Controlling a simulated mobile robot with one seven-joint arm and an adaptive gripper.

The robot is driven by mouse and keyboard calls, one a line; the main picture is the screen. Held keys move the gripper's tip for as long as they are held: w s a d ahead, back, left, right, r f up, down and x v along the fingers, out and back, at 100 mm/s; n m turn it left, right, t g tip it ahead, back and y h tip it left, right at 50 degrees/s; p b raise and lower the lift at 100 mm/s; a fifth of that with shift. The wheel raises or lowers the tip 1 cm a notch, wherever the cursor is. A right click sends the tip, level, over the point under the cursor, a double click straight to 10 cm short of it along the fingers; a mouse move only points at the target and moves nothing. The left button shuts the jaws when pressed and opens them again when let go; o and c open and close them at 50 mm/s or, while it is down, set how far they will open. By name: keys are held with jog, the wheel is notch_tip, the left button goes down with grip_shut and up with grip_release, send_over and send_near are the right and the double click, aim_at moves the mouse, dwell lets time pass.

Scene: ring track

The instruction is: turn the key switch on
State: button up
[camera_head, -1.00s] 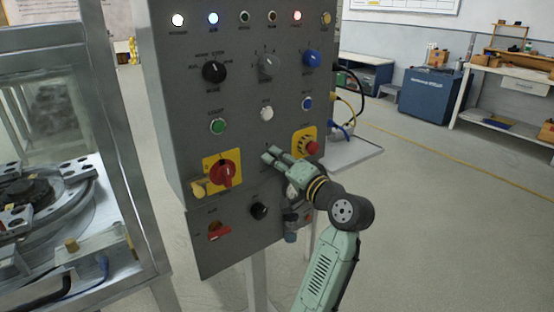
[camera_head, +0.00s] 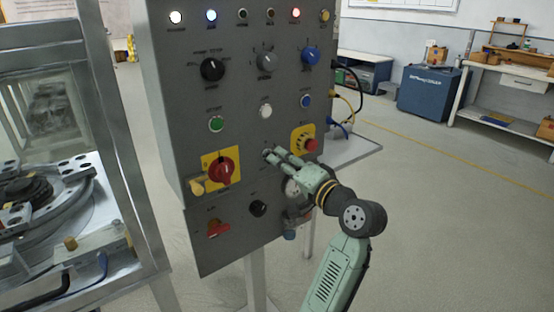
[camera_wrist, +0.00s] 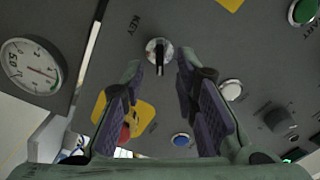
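The key switch (camera_wrist: 158,50) shows in the wrist view as a round silver lock on the grey panel, under the label KEY. A dark key or slot with a bright grip stands across its middle. My gripper (camera_wrist: 162,72) is open, with one finger to each side of the switch and nothing between the pads. Whether the tips touch the panel, I cannot tell. In the head view my gripper (camera_head: 271,154) points at the panel between the red rotary switch and the yellow-backed red button, and it hides most of the key switch.
The grey control panel (camera_head: 180,120) carries several knobs, buttons and lamps. Close to my gripper are the red rotary switch (camera_head: 222,170), the red button (camera_head: 310,145), a black knob (camera_head: 258,208) and a gauge (camera_wrist: 32,66). A metal-framed machine (camera_head: 120,160) stands left.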

jog(key=v, duration=0.9)
jog(key=shift+f, duration=0.1)
